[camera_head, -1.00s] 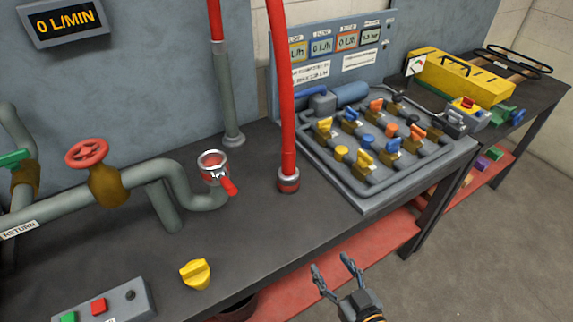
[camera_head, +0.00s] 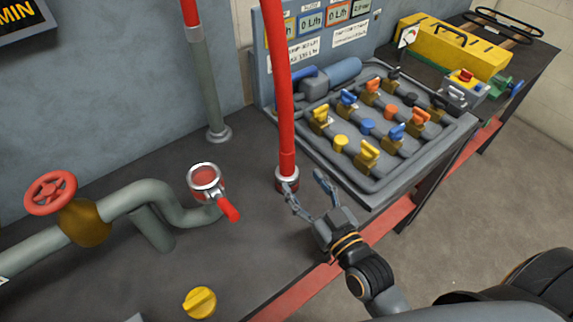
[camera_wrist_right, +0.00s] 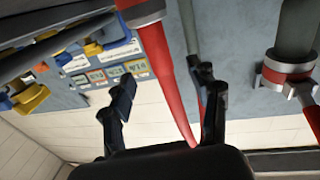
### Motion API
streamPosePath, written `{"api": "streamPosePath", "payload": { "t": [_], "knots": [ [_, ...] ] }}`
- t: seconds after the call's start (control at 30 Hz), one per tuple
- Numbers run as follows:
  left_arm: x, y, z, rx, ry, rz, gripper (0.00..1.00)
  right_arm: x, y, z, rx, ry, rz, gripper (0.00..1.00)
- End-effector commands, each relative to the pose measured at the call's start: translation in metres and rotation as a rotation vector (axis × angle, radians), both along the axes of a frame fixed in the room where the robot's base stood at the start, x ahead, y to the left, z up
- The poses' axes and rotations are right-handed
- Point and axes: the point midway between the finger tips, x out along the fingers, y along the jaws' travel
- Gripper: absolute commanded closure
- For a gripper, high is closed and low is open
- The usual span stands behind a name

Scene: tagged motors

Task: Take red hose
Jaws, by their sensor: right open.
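The red hose (camera_head: 283,110) hangs upright over the dark bench in the head view. Its lower end has a metal collar (camera_head: 287,183) near the bench top. My right gripper (camera_head: 306,182) is open beside this end; its left finger overlaps the collar in the picture. In the right wrist view the hose (camera_wrist_right: 172,75) runs between the two spread fingers of my right gripper (camera_wrist_right: 164,86), apparently beyond them; I cannot tell whether they touch it. My left gripper is not in view.
A pipe end with a red-handled clamp (camera_head: 205,180) stands left of the hose. A valve panel (camera_head: 375,185) with several coloured handles is close on the right. A yellow knob (camera_head: 199,302) is near the front. Bare bench top (camera_head: 255,235) lies between them.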

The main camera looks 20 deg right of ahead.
Motion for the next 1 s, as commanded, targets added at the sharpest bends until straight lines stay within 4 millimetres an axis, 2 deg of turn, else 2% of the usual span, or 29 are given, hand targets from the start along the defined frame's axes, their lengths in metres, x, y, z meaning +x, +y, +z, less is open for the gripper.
{"api": "streamPosePath", "payload": {
  "t": [0.1, 0.37, 0.5, 0.7, 1.0],
  "knots": [
    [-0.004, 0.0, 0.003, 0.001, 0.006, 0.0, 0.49, 0.02, 0.004, 0.002, 0.002, -0.003, 0.0, 0.39],
    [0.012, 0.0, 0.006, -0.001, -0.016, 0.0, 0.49, 0.037, 0.007, 0.0, 0.002, 0.0, 0.001, 0.39],
    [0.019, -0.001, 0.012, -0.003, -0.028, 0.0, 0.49, 0.055, 0.008, 0.0, 0.0, -0.001, 0.001, 0.39],
    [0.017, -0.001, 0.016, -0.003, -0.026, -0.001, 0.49, 0.08, 0.012, -0.002, 0.001, -0.001, 0.0, 0.39],
    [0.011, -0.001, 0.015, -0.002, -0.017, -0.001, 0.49, 0.085, 0.013, -0.003, 0.001, 0.001, 0.001, 0.39]
  ]
}}
